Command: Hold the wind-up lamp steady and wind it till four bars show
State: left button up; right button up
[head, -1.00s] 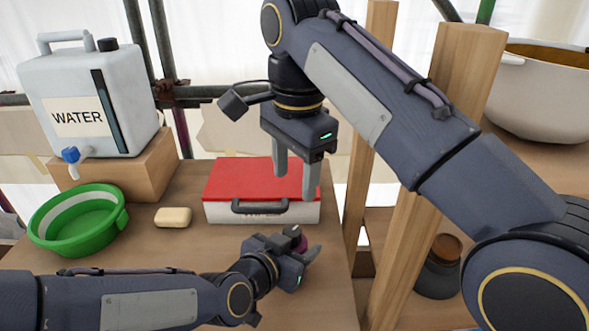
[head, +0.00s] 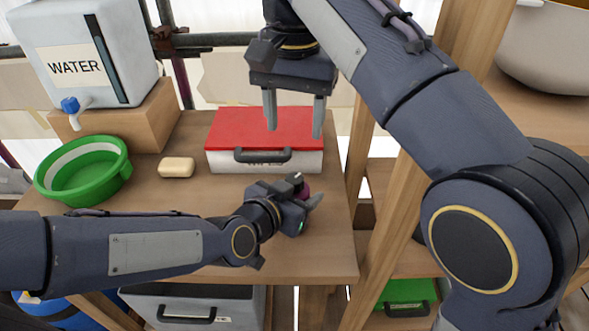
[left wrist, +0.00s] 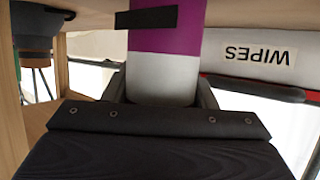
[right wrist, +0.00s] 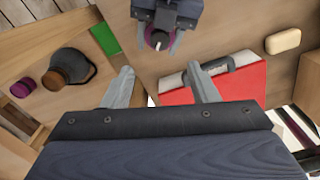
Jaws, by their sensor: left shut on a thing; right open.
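The wind-up lamp (left wrist: 165,50) is an upright purple and pale grey cylinder with a dark strip on its side. No lit bars can be made out on the strip. My left gripper (head: 307,197) is shut around the lamp over the front right of the table. In the head view only a little purple and a dark top of the lamp (head: 299,184) show past the gripper. The right wrist view shows the lamp's top (right wrist: 158,40) with a pale grey piece on it. My right gripper (head: 295,132) is open and empty, fingers down, above and apart from the lamp.
A red-lidded wipes case (head: 265,130) lies behind the lamp. Soap (head: 177,167), a green basin (head: 84,172) and a water container (head: 85,50) stand at left. A wooden post (head: 410,190) rises right of the table. The table's front middle is bare.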

aim_at(295, 178)
notch_tip(295, 178, down, 11)
jog(key=shift+f, duration=0.2)
dwell(0.3)
jog(key=c, duration=1)
jog(key=shift+m, duration=0.3)
jog(key=shift+m, duration=2.8)
jog(key=o, duration=1)
